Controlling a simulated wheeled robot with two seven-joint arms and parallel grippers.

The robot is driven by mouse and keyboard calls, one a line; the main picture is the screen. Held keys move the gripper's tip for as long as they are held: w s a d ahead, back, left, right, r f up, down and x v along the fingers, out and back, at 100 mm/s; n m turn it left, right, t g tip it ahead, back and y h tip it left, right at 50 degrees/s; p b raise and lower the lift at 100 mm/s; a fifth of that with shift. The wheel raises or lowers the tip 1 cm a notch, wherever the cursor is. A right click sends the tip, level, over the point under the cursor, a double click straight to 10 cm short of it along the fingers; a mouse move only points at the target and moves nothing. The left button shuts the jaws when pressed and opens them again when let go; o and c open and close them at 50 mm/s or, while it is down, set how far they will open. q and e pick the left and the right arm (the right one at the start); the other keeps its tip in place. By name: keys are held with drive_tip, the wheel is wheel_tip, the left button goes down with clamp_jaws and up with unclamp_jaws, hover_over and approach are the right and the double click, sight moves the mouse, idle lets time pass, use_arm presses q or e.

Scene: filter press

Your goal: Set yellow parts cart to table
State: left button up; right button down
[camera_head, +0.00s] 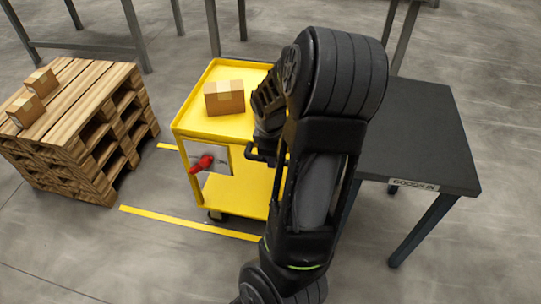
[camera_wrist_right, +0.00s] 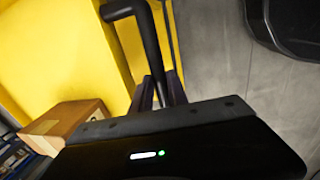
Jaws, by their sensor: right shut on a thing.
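The yellow parts cart (camera_head: 235,184) stands upright on the floor in the middle of the head view, and its yellow panel fills the upper left of the wrist view (camera_wrist_right: 60,50). The dark-topped table (camera_head: 425,130) is to its right; my right arm hides the space between them. My right gripper (camera_head: 262,150) is at the cart's near right corner. In the right wrist view its fingers (camera_wrist_right: 165,92) are shut on the cart's black handle (camera_wrist_right: 149,40). My left gripper is not in view.
A cardboard box (camera_head: 224,98) sits on the cart's top shelf. A wooden pallet stack (camera_head: 75,130) with two small boxes stands at left. Yellow floor lines (camera_head: 185,222) run by the cart. The near floor is clear.

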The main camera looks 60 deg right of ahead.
drive_tip(key=c, duration=1.3)
unclamp_jaws()
drive_tip(key=shift+s, duration=0.25)
wheel_tip(320, 180, up, 8)
drive_tip(key=a+p, duration=0.1)
drive_tip(key=p, duration=0.1)
drive_tip(key=shift+s+a+f, duration=0.2)
